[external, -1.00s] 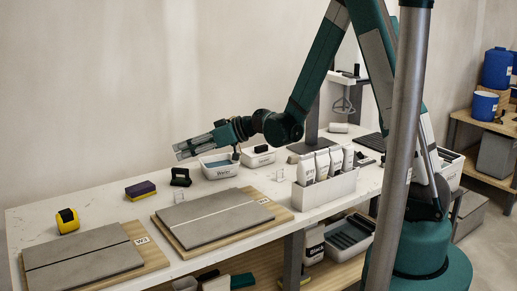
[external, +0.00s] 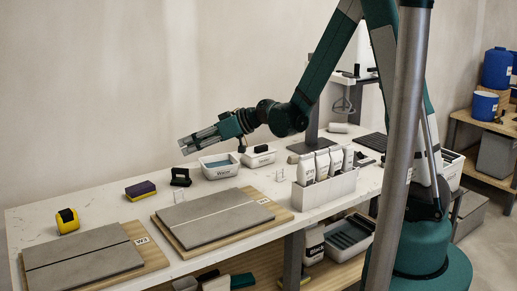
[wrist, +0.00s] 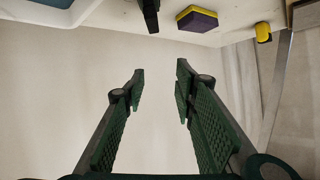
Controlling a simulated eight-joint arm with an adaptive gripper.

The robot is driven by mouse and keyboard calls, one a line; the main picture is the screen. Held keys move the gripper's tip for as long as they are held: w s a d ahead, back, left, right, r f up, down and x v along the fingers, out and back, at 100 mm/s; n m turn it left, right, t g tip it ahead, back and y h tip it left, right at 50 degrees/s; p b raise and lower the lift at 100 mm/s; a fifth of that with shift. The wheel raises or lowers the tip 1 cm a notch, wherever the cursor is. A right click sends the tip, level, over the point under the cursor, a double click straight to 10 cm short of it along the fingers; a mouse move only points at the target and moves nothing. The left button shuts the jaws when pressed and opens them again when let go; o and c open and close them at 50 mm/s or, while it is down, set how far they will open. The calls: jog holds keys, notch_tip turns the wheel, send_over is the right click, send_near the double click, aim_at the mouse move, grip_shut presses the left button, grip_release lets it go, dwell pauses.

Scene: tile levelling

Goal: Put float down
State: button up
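A black float with a handle (external: 180,177) stands on the white table near its back edge. It also shows at the top of the wrist view as a dark shape (wrist: 149,15), partly cut off by the frame. My gripper (external: 182,147) is above and behind the float, clear of it. In the wrist view, the two fingers of my gripper (wrist: 160,82) are spread wide with nothing between them, so it is open and empty.
A purple and yellow sponge (external: 140,190) and a yellow tape measure (external: 67,221) lie left of the float. A white water tub (external: 220,171) stands to its right. Two grey tile boards (external: 85,257) (external: 212,217) lie in front. The wall rises behind the table.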

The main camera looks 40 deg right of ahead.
jog(key=s+d+r+m+g+h, duration=0.1)
jog(key=s+d+r+m+h, duration=0.1)
jog(key=s+d+r, duration=0.35)
jog(key=s+d+r+m+h, duration=0.1)
jog(key=s+d+r+h, duration=0.15)
jog(key=s+d, duration=0.5)
jog(key=s+d+m+h, duration=0.1)
jog(key=s+d, duration=0.3)
jog(key=s, duration=0.3)
jog(key=s+d+r+m+h, duration=0.1)
jog(key=s+d+h, duration=0.1)
jog(key=s+d, duration=0.2)
jog(key=s+d+r+m+h, duration=0.1)
jog(key=s+d, duration=0.3)
jog(key=s, duration=0.6)
jog(key=shift+s+d+m+g+h, duration=0.3)
jog(key=shift+s+m+h, duration=0.1)
jog(key=shift+m+h, duration=0.2)
